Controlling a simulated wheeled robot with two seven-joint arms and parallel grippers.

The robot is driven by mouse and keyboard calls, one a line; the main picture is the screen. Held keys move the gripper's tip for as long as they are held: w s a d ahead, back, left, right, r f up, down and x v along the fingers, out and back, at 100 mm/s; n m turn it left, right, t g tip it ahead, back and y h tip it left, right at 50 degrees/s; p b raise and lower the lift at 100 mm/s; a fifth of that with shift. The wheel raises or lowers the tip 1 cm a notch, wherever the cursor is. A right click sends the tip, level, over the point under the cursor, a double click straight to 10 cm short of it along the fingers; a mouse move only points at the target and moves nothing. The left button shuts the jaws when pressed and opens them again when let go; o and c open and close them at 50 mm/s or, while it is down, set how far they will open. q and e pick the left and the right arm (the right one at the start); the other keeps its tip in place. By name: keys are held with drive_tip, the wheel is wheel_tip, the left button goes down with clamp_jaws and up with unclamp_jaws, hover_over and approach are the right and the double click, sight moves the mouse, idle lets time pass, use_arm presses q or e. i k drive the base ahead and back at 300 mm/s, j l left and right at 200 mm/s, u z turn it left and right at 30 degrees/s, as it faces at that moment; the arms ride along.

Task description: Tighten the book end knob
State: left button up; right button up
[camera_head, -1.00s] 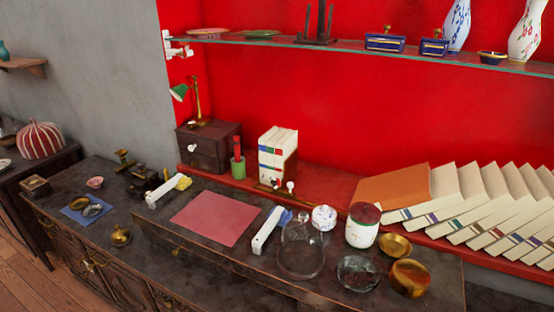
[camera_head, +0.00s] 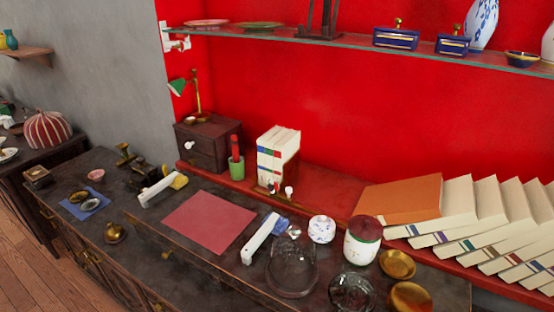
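A dark brown book end (camera_head: 289,171) stands on the red ledge at the centre of the head view. It holds several white books (camera_head: 276,146) with red, green and blue marks on their spines. A small pale knob (camera_head: 289,191) shows at its front lower right. A second small pale bit shows just left of the knob, too small to make out. Whether the knob is loose or tight cannot be seen. Neither of my grippers is in view, and nothing touches the book end or knob.
A green cup with a red item (camera_head: 237,168) and a dark drawer box (camera_head: 209,145) stand left of the book end. A glass cloche (camera_head: 292,268) and white jar (camera_head: 362,240) stand in front. Leaning books (camera_head: 450,215) fill the right. A glass shelf (camera_head: 350,43) hangs above.

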sight(271, 187)
drive_tip(key=j+z, duration=0.35)
drive_tip(key=j, duration=0.5)
drive_tip(key=j+z, duration=0.3)
drive_tip(key=j, duration=0.6)
drive_tip(key=k+j+z, duration=0.1)
drive_tip(key=j+z, duration=0.25)
drive_tip(key=j, duration=0.5)
